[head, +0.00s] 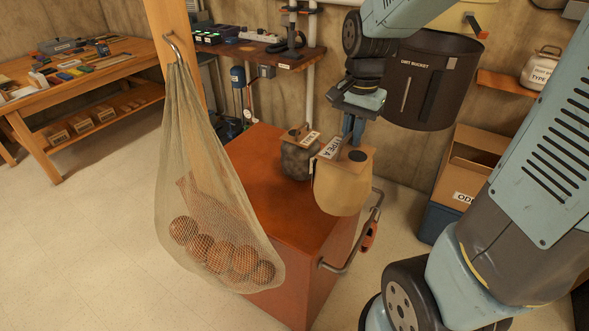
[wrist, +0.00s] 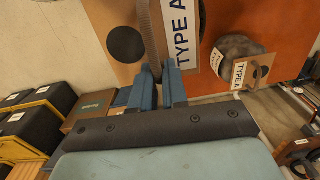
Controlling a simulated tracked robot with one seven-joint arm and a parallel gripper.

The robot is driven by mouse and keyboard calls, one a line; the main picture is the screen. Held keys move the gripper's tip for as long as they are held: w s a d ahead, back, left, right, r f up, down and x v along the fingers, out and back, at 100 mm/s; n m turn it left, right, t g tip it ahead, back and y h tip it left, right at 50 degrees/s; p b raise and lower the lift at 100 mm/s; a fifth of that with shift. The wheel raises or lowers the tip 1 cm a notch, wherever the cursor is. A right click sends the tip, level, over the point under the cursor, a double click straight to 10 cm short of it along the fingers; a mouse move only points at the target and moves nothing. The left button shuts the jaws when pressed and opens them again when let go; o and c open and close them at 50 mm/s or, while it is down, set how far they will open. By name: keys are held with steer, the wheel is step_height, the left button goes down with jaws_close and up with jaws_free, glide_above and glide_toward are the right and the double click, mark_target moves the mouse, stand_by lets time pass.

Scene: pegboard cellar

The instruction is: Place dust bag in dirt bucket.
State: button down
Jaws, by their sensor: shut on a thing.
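A tan dust bag (head: 341,192) with a cardboard collar, a dark round hole and a "TYPE A" label hangs upright from my gripper (head: 353,126). The black dirt bucket (head: 432,85), labelled "DIRT BUCKET", is against the back wall, up and right of the bag. Its inside is hidden.
A grey dust bag (head: 297,160) with a label stands on the red cart (head: 250,185), left of the held bag. A net of balls (head: 215,235) hangs in front of the cart. A cardboard box (head: 468,160) is below the bucket, and a workbench (head: 75,75) stands at left.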

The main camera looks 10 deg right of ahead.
steer(key=shift+s+a, duration=0.25)
steer(key=shift+a, duration=0.15)
steer(key=shift+w+a+f, duration=0.15)
steer(key=shift+w+f, duration=0.05)
steer(key=w+a+f, duration=0.1)
steer(key=w+f, duration=1.1)
steer(key=w, duration=0.1)
steer(key=shift+w+a+f, duration=0.15)
steer(key=shift+a+f, duration=0.05)
steer(key=shift+f, duration=0.15)
steer(key=c, duration=1.1)
jaws_free()
steer(key=shift+c, duration=0.2)
